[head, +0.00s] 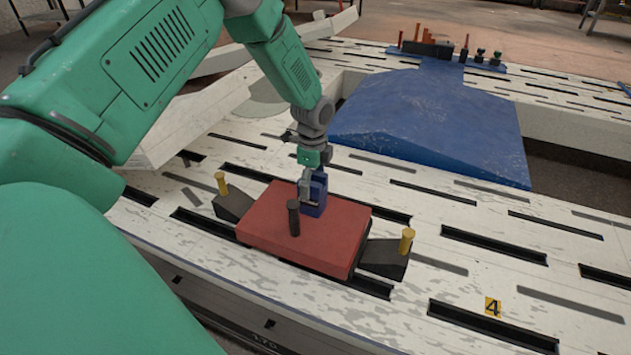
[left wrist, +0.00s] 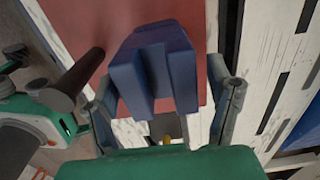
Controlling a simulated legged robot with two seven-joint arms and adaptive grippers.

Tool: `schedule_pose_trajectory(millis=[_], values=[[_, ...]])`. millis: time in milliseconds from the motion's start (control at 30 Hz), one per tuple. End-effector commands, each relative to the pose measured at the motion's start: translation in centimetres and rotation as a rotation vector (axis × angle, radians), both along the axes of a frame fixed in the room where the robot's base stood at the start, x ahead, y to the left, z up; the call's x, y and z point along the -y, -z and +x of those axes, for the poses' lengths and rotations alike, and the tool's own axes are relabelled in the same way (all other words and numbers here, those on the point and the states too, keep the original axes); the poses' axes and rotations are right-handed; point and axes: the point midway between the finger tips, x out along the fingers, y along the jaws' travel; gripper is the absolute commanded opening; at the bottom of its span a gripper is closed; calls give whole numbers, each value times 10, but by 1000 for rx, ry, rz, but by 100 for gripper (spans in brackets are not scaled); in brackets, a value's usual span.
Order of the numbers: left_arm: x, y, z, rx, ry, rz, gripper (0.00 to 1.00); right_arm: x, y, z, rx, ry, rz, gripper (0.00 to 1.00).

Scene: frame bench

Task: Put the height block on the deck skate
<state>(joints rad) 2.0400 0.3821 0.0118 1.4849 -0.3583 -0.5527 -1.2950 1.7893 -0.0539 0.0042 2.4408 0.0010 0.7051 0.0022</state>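The height block is blue with grooved sides and stands upright at the red top of the deck skate (head: 270,222). In the head view the block (head: 316,195) appears to rest on the red top, near its far edge, behind a dark post (head: 293,218). My left gripper (head: 309,188) is over the block from above, with its fingers around it. In the left wrist view the block (left wrist: 155,68) lies between the two spread fingers, with a visible gap to the right finger. The block's underside is hidden. My right gripper is not in view.
Dark wedges with yellow pins stand at the skate's left (head: 233,203) and right (head: 385,258). A large blue sloped piece (head: 430,115) lies behind on the slotted white bench (head: 470,215). Several small parts stand on a blue tray (head: 484,68) at the back.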

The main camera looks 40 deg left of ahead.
Motion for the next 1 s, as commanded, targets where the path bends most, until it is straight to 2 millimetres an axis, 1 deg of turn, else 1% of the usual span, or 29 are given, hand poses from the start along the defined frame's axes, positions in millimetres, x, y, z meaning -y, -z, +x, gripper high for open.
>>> schedule_pose_trajectory(millis=[233, 367, 467, 700, 800, 900, 1000], values=[[2, -1, 0, 0, 0, 3, 75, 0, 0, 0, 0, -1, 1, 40], [4, -10, 1, 1, 1, 6, 75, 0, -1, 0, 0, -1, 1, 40], [4, -25, 1, 1, 0, 6, 75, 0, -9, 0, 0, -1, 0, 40], [2, -77, 1, 3, 0, 1, 75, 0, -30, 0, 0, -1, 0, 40], [2, -97, 1, 2, 0, 2, 75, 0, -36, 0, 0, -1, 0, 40], [2, -111, 1, 2, 0, 2, 75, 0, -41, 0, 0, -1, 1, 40], [3, -121, 1, -1, 0, 2, 75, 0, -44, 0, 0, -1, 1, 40]])
